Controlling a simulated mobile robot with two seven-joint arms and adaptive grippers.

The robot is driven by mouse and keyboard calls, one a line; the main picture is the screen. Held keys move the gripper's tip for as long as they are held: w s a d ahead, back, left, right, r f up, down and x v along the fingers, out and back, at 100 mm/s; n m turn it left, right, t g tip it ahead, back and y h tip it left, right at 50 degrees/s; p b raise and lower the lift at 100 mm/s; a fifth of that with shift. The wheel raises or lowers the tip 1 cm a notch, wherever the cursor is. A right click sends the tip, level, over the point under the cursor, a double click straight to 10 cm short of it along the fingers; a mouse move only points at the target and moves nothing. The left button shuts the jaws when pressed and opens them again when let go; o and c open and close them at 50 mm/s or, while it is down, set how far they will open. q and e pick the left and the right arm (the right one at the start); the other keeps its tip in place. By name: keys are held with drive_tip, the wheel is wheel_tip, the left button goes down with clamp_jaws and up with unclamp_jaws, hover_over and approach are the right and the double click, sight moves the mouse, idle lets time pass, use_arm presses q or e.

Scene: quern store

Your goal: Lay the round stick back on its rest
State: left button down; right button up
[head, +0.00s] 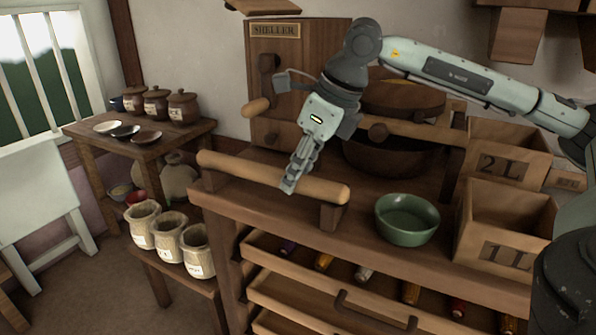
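The round stick (323,190) is a pale wooden rod with rounded ends, lying nearly level along the bench's front left. My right gripper (293,182) comes down from above onto its right half. Its fingers look closed on the stick, though the far finger is hidden behind the near one. The rest shows as a wooden post (332,216) under the stick's right end; whether the stick touches it I cannot tell. My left gripper is out of view.
A green bowl (407,220) stands just right of the rest. Open boxes marked 1L (497,252) and 2L (499,165) stand further right. Behind are a dark wooden basin (385,158) and the sheller (287,100) with its handles. A compartmented drawer (300,262) lies below.

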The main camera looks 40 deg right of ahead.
drive_tip(key=o, duration=0.3)
drive_tip(key=shift+o, duration=0.2)
drive_tip(key=v, duration=1.2)
drive_tip(key=shift+s, duration=0.1)
